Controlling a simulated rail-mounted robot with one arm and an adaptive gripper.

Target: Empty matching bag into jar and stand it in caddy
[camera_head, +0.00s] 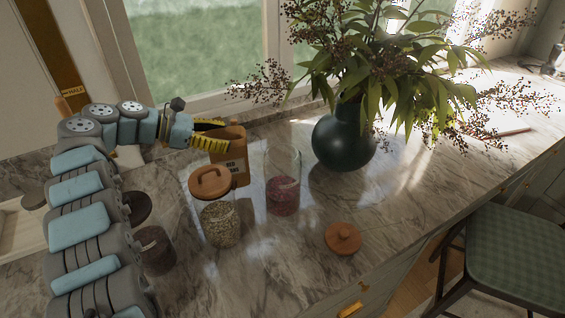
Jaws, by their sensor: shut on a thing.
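A brown bag (238,168) with a dark label starting "RED" is upright behind the jars. My gripper (212,133), with yellow-and-black fingers, is shut on its upper left part. I cannot tell whether the bag's bottom touches the counter. An open glass jar (283,190) to the right of the bag holds dark red contents in its lower part. A terracotta lid (342,238) lies on the counter in front of that jar. A second jar (220,222) with pale seeds has a terracotta lid (210,182) on it. I cannot make out a caddy clearly.
A dark jar (153,252) stands at the left beside my arm. A dark green vase (343,142) with spreading branches stands at the back right, under the window. The marble counter (410,190) is clear right of the loose lid. A chair (520,258) stands beyond its front edge.

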